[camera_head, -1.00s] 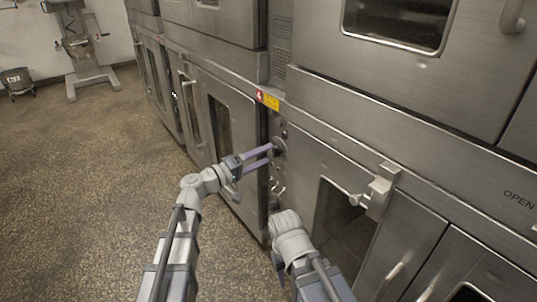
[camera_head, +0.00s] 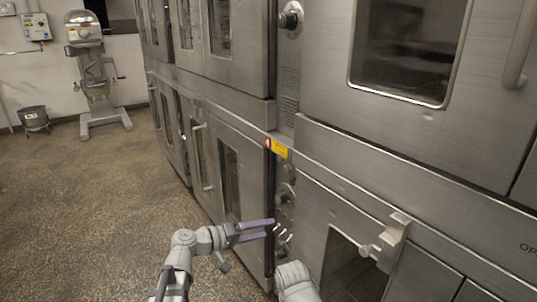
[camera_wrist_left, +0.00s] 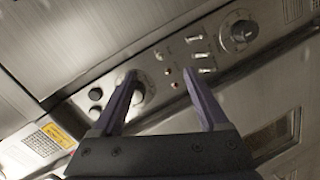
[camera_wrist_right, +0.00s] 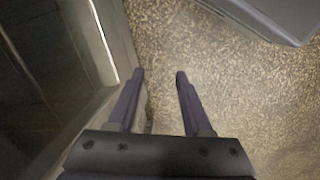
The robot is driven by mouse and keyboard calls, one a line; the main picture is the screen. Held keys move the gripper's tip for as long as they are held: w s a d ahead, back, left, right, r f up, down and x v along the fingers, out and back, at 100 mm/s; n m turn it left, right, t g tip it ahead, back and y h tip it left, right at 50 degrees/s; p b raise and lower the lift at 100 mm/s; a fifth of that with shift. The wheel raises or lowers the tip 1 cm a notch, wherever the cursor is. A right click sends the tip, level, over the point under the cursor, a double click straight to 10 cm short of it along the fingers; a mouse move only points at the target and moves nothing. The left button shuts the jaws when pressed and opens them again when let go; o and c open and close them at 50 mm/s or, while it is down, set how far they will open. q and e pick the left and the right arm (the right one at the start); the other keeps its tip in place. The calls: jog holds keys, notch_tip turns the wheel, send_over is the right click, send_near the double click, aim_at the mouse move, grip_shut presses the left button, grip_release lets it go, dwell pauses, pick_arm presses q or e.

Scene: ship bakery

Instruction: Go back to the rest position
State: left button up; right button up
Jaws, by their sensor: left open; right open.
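My left gripper (camera_head: 272,229) is open and empty in front of the oven's narrow control panel (camera_head: 284,201). In the left wrist view its two fingers (camera_wrist_left: 165,88) stand apart, with a round knob (camera_wrist_left: 137,91) seen between and behind them; I cannot tell whether they touch it. My right arm (camera_head: 296,280) shows at the bottom of the head view, but its fingers are hidden there. In the right wrist view the right gripper (camera_wrist_right: 160,75) is open and empty, pointing down over the speckled floor beside an oven front.
Steel ovens (camera_head: 400,160) fill the right side close to both arms. A door latch (camera_head: 388,243) juts out near my right arm. The speckled floor (camera_head: 90,210) at left is clear. A stand mixer (camera_head: 92,75) and a metal bowl (camera_head: 34,120) stand at the back wall.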

pick_arm(q)
jog(key=s+a+f+m+g+y, duration=0.2)
jog(key=s+f+g+y, duration=0.4)
jog(key=f, duration=0.5)
jog(key=s+a+f+g+y, duration=0.1)
jog(key=s+a+f+y, duration=0.65)
jog(key=a, duration=0.25)
jog(key=s+d+r+m+g+y+p, duration=0.1)
jog(key=s+d+r+m+p, duration=0.15)
jog(key=d, duration=0.25)
jog(key=s+d+r+m+y+p, duration=0.1)
jog(key=s+d+r+p, duration=0.2)
jog(key=s+d+r, duration=0.15)
notch_tip(320, 180, up, 36)
jog(key=p, duration=3.6)
jog(key=shift+w+d+h, duration=0.2)
jog(key=shift+d+h, duration=0.15)
jog(key=shift+d, duration=0.05)
jog(key=shift+f, duration=0.15)
jog(key=shift+c, duration=0.3)
